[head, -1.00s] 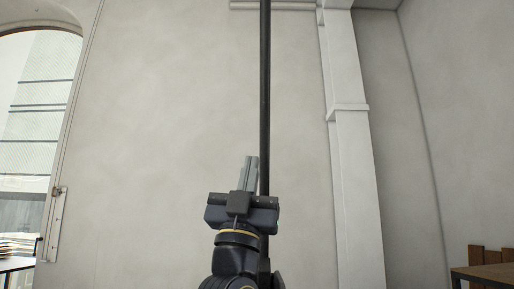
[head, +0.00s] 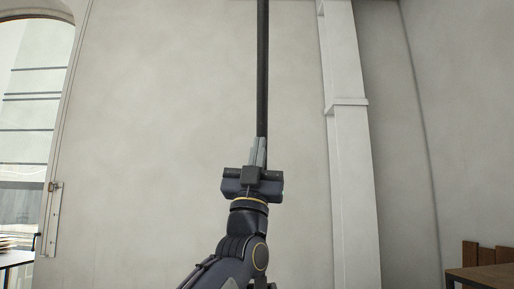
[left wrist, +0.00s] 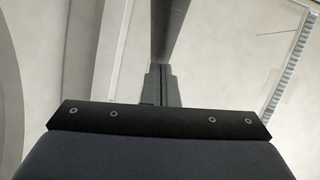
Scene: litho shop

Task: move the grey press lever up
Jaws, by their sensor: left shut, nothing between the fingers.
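A long dark grey bar (head: 262,70) runs straight up and down in the head view, from the top edge to my left gripper. It may be the press lever, but no press body shows, so I cannot tell. My left gripper (head: 259,150) points up with its pale grey fingers shut and empty, overlapping the bar's lower visible part. The left wrist view shows the shut fingers (left wrist: 160,85) right by the bar (left wrist: 172,28). I cannot tell whether they touch it. The bar below the fingers is mostly hidden by my gripper and arm. My right gripper is not in view.
A plain pale wall (head: 150,140) stands behind. A white pillar (head: 350,170) rises to the right. A brown table (head: 488,273) shows at the lower right, and an arched window (head: 30,110) at the left. Space on both sides of the bar looks clear.

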